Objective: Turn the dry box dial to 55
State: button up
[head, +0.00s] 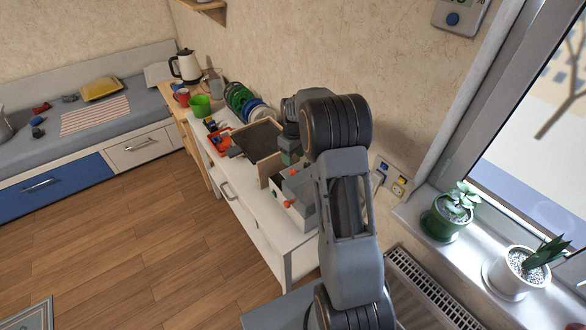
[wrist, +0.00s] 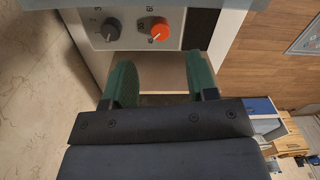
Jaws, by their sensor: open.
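In the wrist view, a pale panel at the top carries a dark grey dial (wrist: 110,31) on the left and an orange-red dial (wrist: 159,30) on the right. Small printed marks surround both, too small to read surely, so I cannot tell which is the dry box dial or its setting. My gripper (wrist: 160,72) is open and empty. Its two green fingers point toward the panel, apart from both dials. In the head view, a grey-white box with orange knobs (head: 290,201) stands on the white cabinet, partly hidden by my arm.
The white cabinet (head: 243,213) also holds a dark-topped open box (head: 257,138), an orange-red item (head: 220,140) and several spools (head: 243,99). A green cup (head: 201,105) and a kettle (head: 187,66) stand farther back. Potted plants (head: 450,218) line the windowsill at right.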

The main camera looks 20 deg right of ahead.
aim_at(293, 171)
jog(key=shift+f+p, duration=0.5)
jog(key=shift+f, duration=3.05)
jog(key=c, duration=0.9)
